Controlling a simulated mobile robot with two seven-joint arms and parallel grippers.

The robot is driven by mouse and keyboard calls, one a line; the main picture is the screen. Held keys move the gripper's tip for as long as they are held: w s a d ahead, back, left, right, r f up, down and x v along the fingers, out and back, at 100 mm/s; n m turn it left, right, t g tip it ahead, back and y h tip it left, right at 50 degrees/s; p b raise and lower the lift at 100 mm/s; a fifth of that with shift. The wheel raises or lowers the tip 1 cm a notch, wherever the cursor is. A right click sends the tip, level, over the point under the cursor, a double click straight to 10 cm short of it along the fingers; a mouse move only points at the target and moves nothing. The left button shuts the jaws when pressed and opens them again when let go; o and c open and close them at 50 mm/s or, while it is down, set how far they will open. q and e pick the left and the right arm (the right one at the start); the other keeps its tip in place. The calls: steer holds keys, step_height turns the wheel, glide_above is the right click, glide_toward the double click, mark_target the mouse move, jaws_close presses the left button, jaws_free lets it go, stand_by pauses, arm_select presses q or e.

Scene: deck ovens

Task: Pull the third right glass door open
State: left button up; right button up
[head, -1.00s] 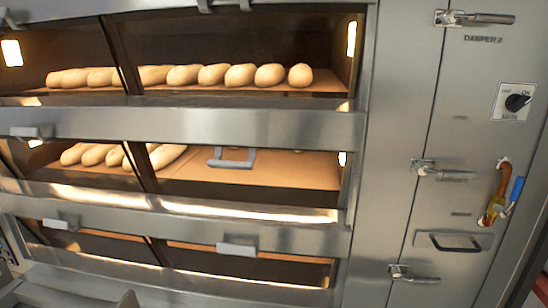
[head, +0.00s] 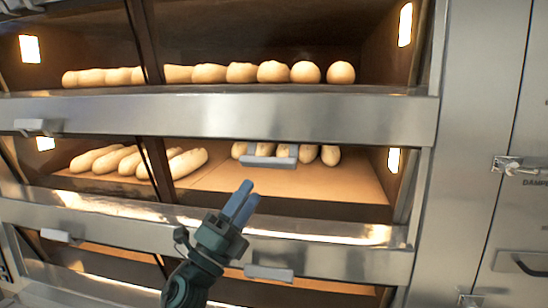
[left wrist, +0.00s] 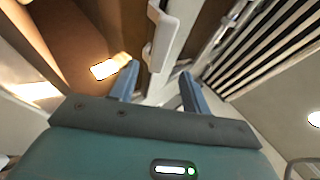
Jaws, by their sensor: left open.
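The deck oven has stacked openings with left and right glass doors. A grey bar handle (head: 270,161) sits in front of the middle opening on the right. Another handle (head: 268,273) is on the right of the lowest visible deck. I cannot tell which deck counts as third. In the left wrist view, a pale handle (left wrist: 165,35) lies ahead of the open fingers, apparently not touched. My right gripper is not in view.
Loaves (head: 240,72) line the top deck, and more loaves (head: 140,162) lie in the middle deck. Left doors have handles (head: 62,236). A steel side panel (head: 475,150) with latches (head: 515,165) stands at the right.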

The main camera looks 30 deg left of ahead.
mark_target(268, 166)
arm_select(q)
steer(key=p+x, duration=0.2)
steer(key=x, duration=0.8)
steer(key=shift+w+d+r+p, duration=0.1)
steer(key=shift+w+p, duration=0.1)
steer(key=shift+p, duration=0.1)
jaws_close()
